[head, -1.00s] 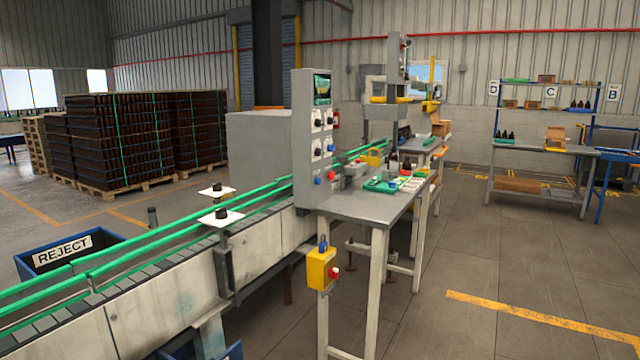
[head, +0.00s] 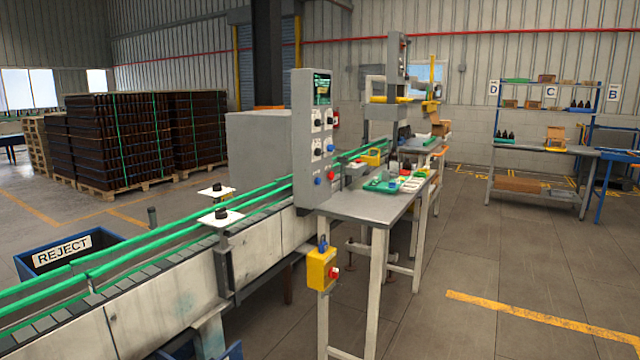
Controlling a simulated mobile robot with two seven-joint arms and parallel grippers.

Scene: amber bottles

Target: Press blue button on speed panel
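A tall grey control panel (head: 300,130) stands beside the conveyor, with a small screen (head: 322,87) at its top and several dark knobs on white plates below. A blue button (head: 318,181) sits low on its face, with a red button (head: 331,176) to its right. Another small blue part (head: 330,148) is higher up. A yellow box (head: 322,270) on the table's front leg also carries a blue part (head: 323,244) on top and a red button (head: 334,273). No label saying "speed" is readable. Neither of my grippers shows.
A grey worktable (head: 365,205) with a green tray (head: 382,185) stands right of the panel. The conveyor with green rails (head: 150,239) runs along the left. A blue REJECT bin (head: 62,252) stands beyond it. The floor (head: 480,250) to the right of the table is open.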

